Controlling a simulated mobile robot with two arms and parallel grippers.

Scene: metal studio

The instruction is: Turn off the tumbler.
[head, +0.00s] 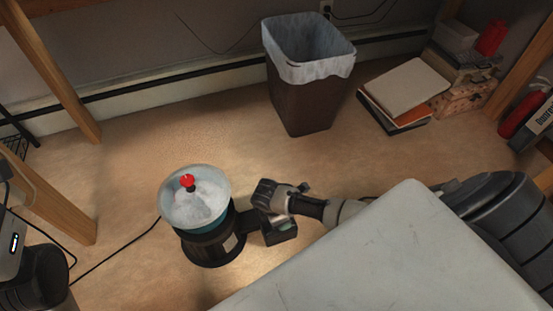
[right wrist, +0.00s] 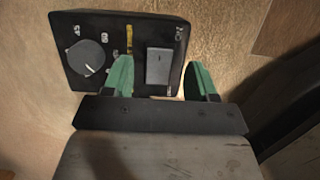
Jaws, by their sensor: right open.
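The tumbler (head: 207,241) stands on the floor in the head view, a dark round base with a teal bowl of white media and a red knob (head: 187,182) on top. Its black control box (head: 280,232) sits at its right side. In the right wrist view the box's panel (right wrist: 118,28) shows a round dial (right wrist: 87,58) and a grey rocker switch (right wrist: 159,67). My right gripper (head: 268,197) is over the box; its green fingertips (right wrist: 160,75) are apart, one on each side of the switch. I cannot tell if they touch the panel. My left gripper is out of view.
A pale tabletop (head: 400,262) fills the lower right, close to my right arm. A lined waste bin (head: 300,100), a binder (head: 405,86) and boxes (head: 465,92) stand at the back. A black cord (head: 118,250) runs left from the tumbler. The middle floor is clear.

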